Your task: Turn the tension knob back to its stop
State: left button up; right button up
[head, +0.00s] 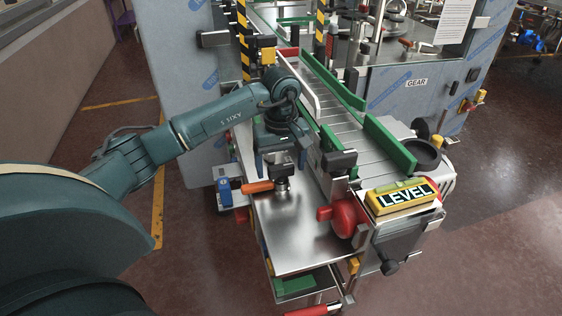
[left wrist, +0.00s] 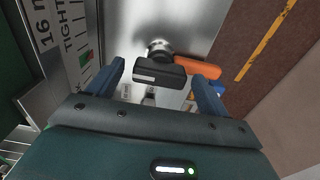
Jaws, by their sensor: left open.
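A dark bar-shaped knob (left wrist: 160,72) on a round metal post, apparently the tension knob, lies between my left fingers in the left wrist view. An orange handle (left wrist: 197,67) sticks out beside it; I cannot tell whether they are joined. In the head view the orange handle (head: 257,187) points left from the metal post (head: 282,184), above the steel plate. My left gripper (head: 281,163) is over the post, pointing down, and hides most of the knob. In the left wrist view the gripper (left wrist: 158,76) is open, its fingers apart on either side of the knob. My right gripper is not in view.
A scale plate (left wrist: 72,30) marked "TIGHT" stands close by my left gripper. A conveyor with green guide rails (head: 390,147) runs to the right. A red knob (head: 345,216) and a yellow LEVEL box (head: 401,196) sit at the front right. Open floor (head: 490,220) lies right.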

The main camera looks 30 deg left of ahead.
pick_arm(q)
jog(key=shift+f, duration=0.15)
jog(key=shift+c, duration=0.2)
jog(key=shift+c, duration=0.7)
jog(key=c, duration=0.8)
